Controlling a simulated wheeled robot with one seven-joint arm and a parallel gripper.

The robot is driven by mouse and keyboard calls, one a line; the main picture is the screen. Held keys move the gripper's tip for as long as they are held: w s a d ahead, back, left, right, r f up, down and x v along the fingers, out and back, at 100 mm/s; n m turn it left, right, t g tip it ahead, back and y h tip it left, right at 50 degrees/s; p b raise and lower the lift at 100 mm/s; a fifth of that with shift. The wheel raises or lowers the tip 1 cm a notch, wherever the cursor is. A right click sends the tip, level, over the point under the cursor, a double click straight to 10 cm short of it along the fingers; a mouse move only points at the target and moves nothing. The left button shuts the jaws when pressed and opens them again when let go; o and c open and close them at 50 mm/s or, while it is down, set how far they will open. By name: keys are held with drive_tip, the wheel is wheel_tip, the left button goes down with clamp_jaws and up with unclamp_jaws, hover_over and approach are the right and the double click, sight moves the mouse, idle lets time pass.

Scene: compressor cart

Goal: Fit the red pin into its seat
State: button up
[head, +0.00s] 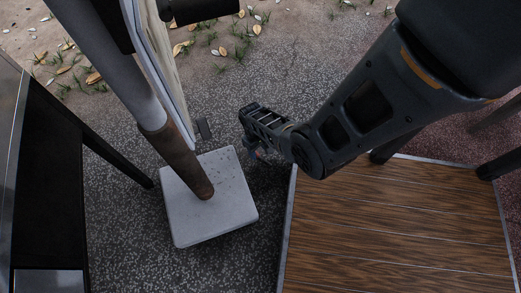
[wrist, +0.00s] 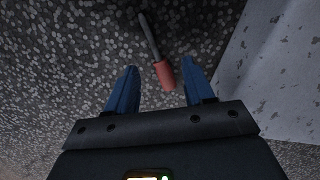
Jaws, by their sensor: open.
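The red pin (wrist: 164,74) has a red handle and a thin grey shaft. In the wrist view it shows at the upper middle, its handle between my two blue fingers and its shaft pointing up and slightly left, beyond the fingertips. Dark speckled ground is behind it; I cannot tell how far it is from the fingers. My gripper (wrist: 158,63) is open, with clear gaps beside the handle. In the head view my gripper (head: 255,153) is small and dark, right of the pale base slab. The pin is not discernible there, and I cannot identify its seat.
A pale square slab (head: 232,205) carries a grey post with a brown sleeve (head: 178,163). A pale slab surface (wrist: 275,75) fills the wrist view's right side. A wood-topped table (head: 390,235) is below my arm. A dark frame (head: 45,190) stands left. Speckled ground (head: 130,235) lies between.

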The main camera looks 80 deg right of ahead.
sight(260, 158)
drive_tip(key=f+b, duration=0.2)
drive_tip(key=f, duration=0.1)
drive_tip(key=f+b, duration=0.1)
drive_tip(key=shift+s+a+f, duration=0.1)
drive_tip(key=shift+s+f, duration=0.15)
drive_tip(key=shift+r, duration=0.1)
clamp_jaws()
